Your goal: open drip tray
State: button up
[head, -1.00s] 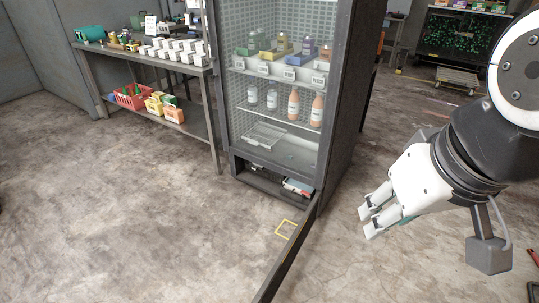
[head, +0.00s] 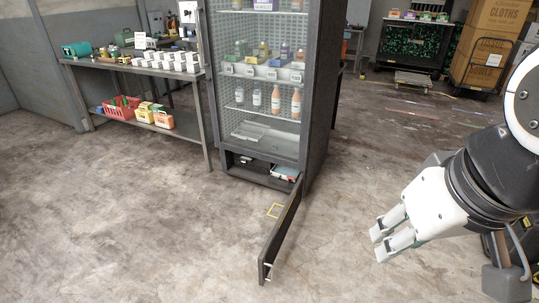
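A tall dark cabinet (head: 318,110) with glass-like front and lit shelves stands at the centre. At its base a low dark compartment (head: 238,163) is exposed, with a few small items inside. A long, low dark panel (head: 281,228) stands swung out from the base's right side, its free end with a light handle towards me. No part is clearly marked as the drip tray; a pale flat tray-like piece (head: 264,134) lies on the cabinet's lowest shelf. My gripper (head: 380,243) is at the right, apart from the panel, its two fingers spread and empty.
A metal bench (head: 135,68) with white boxes is at the left, with a red basket (head: 120,108) on its lower shelf. Large cartons (head: 490,45) stand at the back right. Front-left floor is clear.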

aim_at(278, 172)
jog(key=i+j+u, duration=0.85)
jog(key=i+u, duration=0.15)
jog(key=i, duration=0.25)
jog(key=i+u, duration=0.3)
jog(key=i, duration=0.2)
jog(key=i+z, duration=0.1)
jog(key=i, duration=0.45)
jog(key=i+j+z, duration=0.15)
jog(key=i, duration=0.4)
jog(key=i+j+z, duration=0.1)
jog(key=i, duration=0.45)
jog(key=i+j+z, duration=0.2)
jog(key=i+z, duration=0.25)
jog(key=i+j+z, duration=0.2)
jog(key=z, duration=0.2)
jog(key=i+j+z, duration=0.25)
jog(key=j+z, duration=0.2)
jog(key=i+j+z, duration=0.15)
jog(key=j+z, duration=0.3)
jog(key=i+j+z, duration=0.2)
jog(key=j, duration=0.15)
jog(key=j+z, duration=0.15)
jog(key=j, duration=0.25)
